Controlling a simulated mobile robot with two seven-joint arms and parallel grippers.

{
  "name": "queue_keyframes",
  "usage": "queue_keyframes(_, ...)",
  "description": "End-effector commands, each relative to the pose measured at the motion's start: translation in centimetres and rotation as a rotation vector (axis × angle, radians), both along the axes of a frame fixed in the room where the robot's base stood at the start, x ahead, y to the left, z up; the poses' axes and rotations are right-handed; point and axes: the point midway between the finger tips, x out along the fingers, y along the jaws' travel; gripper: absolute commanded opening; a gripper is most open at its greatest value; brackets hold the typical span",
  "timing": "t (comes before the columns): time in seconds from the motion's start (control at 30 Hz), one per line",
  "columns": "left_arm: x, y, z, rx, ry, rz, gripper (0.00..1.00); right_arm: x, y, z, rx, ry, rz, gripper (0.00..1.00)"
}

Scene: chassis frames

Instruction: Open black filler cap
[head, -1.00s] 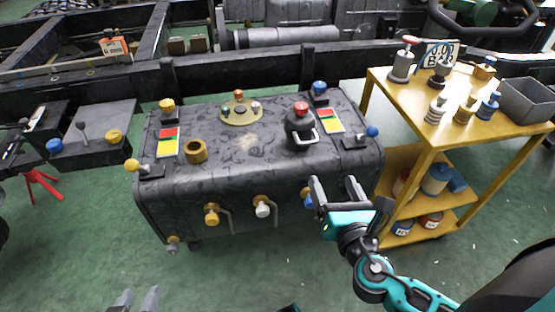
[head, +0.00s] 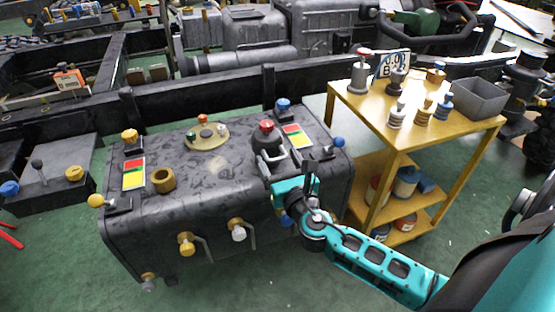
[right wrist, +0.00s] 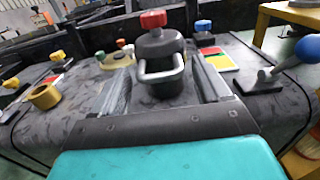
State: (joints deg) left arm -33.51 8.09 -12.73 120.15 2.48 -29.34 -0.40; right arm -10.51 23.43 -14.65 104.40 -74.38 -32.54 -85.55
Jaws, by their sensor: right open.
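The black filler cap (head: 268,142) stands on the dark tank near its back right. It has a red knob on top and a grey metal loop handle at its front. My right gripper (head: 286,165) is open and empty, just in front of the cap and slightly to its right. In the right wrist view the cap (right wrist: 160,44) and its loop handle (right wrist: 158,75) show ahead, between the lines of the two fingers. I cannot tell whether a finger touches the handle. My left gripper is out of view.
The tank top (head: 215,165) also carries a brass open neck (head: 163,181), a round plate with small knobs (head: 206,136) and coloured panels (head: 297,136). Taps (head: 187,244) stick out at the front. A yellow cart (head: 415,140) with several caps and a grey bin (head: 479,97) stands right.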

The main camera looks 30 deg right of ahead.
Motion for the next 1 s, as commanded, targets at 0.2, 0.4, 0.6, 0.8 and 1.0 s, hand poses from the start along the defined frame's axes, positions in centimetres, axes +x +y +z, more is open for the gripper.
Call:
queue_keyframes(0.2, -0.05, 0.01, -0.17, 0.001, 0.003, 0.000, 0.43, 1.07, -0.22, 0.01, 0.001, 0.000, 0.001, 0.76)
queue_keyframes(0.4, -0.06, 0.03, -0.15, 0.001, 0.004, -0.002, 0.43, 1.07, -0.22, 0.00, 0.001, 0.001, 0.001, 0.76)
queue_keyframes(0.6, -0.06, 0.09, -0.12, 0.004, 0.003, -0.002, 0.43, 1.05, -0.21, 0.01, 0.001, 0.000, 0.001, 0.60)
queue_keyframes(0.8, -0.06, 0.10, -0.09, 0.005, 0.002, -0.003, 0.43, 1.04, -0.21, 0.01, 0.001, 0.000, 0.001, 0.41)
queue_keyframes(1.0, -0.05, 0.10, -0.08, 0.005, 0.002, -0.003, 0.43, 1.03, -0.21, 0.01, 0.001, 0.000, 0.001, 0.22)
